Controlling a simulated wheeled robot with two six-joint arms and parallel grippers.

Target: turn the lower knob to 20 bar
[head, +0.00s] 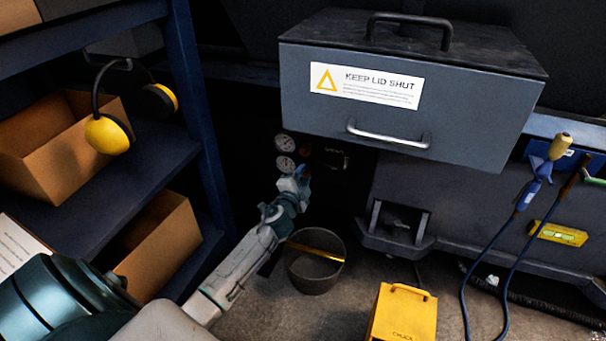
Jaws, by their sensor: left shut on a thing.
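Two small round white gauges sit one above the other on the dark machine under the grey box, the upper gauge (285,143) and the lower gauge (285,164). Their needles and numbers are too small to read. My left arm reaches in from the lower left. My left gripper (301,176) is at the machine, just right of and below the lower gauge, shut on the lower knob. The gripper hides most or all of that knob. My right gripper is not in view.
A grey lidded box (400,120) overhangs right of the gauges. A dark bucket (316,270) stands on the floor below the gripper. A yellow case (403,313) stands to its right. A blue shelf (130,165) with cardboard boxes and earmuffs (107,135) stands left.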

